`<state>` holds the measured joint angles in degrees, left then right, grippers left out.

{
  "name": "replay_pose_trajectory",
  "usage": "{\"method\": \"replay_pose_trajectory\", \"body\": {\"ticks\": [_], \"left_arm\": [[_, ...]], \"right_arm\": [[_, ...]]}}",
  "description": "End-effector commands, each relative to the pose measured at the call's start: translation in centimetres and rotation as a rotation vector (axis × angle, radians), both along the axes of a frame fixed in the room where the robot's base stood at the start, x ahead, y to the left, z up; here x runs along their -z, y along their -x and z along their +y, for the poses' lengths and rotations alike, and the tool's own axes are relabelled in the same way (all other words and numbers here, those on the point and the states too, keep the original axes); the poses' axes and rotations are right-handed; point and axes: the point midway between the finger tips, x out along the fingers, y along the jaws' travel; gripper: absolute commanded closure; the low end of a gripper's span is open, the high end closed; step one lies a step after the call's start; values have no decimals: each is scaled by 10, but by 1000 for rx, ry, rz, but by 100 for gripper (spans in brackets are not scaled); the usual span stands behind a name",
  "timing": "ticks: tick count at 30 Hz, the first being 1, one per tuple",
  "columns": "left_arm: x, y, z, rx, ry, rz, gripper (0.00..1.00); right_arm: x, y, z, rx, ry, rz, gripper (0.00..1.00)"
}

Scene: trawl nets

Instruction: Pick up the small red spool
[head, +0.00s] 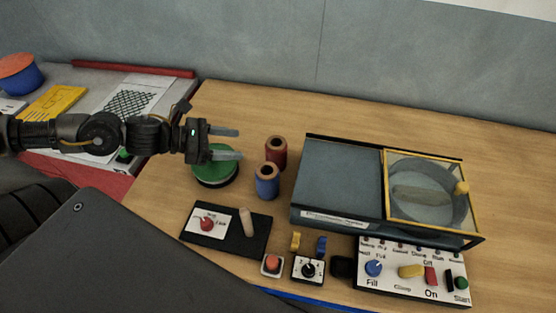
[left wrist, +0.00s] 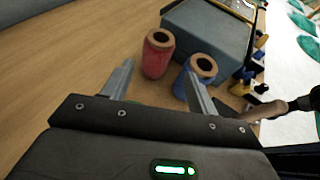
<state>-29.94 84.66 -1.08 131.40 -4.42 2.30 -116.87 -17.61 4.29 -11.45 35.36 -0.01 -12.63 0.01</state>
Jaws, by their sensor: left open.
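The small red spool (head: 276,153) stands upright on the wooden table, just behind a blue spool (head: 267,182). In the left wrist view the red spool (left wrist: 157,56) stands ahead of the fingers, between their lines, and the blue spool (left wrist: 197,75) is partly hidden by the right finger. My left gripper (head: 240,143) is open and empty, to the left of the red spool and apart from it, above a green round object (head: 214,172). It also shows in the left wrist view (left wrist: 160,77). My right gripper is not in view.
A grey machine with a clear yellow-framed lid (head: 430,190) stands right of the spools. A control panel (head: 412,272), a black plate with a lever (head: 226,231) and small switches are at the front. The table behind the spools is clear up to the wall.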

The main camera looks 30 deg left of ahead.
Motion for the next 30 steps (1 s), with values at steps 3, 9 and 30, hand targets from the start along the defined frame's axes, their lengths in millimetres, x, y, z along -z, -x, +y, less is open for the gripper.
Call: {"method": "replay_pose_trajectory", "body": {"ticks": [3,9,30], "left_arm": [[16,1,0,0,0,1,41],[17,1,1,-2,-1,2,41],[29,-25,-26,-9,6,-3,41]], "right_arm": [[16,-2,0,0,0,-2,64],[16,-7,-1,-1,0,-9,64],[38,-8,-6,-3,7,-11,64]]}}
